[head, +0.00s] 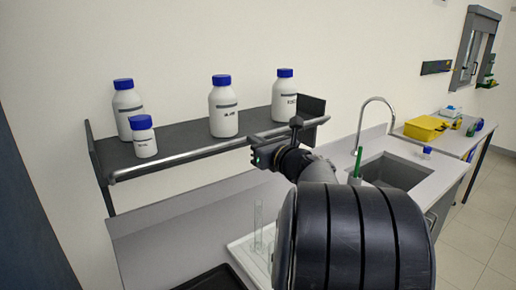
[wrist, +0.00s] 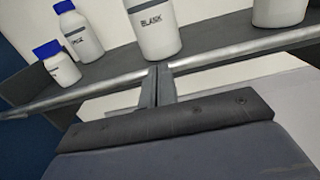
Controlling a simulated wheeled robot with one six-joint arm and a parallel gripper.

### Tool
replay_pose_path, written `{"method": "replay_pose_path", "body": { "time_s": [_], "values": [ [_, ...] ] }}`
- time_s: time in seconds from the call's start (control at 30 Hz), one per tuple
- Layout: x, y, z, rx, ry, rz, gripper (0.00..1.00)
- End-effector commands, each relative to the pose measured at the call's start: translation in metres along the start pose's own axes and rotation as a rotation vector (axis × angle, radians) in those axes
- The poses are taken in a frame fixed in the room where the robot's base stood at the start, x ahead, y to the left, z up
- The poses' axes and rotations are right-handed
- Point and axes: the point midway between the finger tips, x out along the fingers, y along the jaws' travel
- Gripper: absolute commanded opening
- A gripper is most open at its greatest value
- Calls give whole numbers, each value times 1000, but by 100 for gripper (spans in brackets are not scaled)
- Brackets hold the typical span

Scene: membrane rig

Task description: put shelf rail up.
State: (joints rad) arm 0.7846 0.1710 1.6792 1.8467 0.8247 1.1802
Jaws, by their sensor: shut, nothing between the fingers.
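The shelf rail (head: 190,156) is a silver bar along the front edge of the dark wall shelf (head: 183,143). In the head view it looks about level with the shelf board or slightly below. It also crosses the wrist view (wrist: 95,84), rising to the right. My gripper (head: 256,157) is at the rail, right of its middle. In the wrist view my gripper's fingertips (wrist: 159,68) are shut together and overlap the rail, hiding a short piece of it. Nothing shows between them. I cannot tell whether they touch the rail.
Several white bottles with blue caps stand on the shelf; the one marked BLANK (wrist: 154,30) is just behind my fingertips. Below are glass tubes (head: 258,225) on a white tray and a black tray (head: 212,280). A sink (head: 395,172) and yellow box (head: 424,128) are at right.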

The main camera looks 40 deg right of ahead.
Motion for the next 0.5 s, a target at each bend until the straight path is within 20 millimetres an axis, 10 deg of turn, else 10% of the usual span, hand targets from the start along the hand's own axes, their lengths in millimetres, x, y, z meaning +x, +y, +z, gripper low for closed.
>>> {"method": "replay_pose_path", "body": {
  "time_s": [0.5],
  "values": [
    [28,0,33,3,1,1,0]
  ]
}}
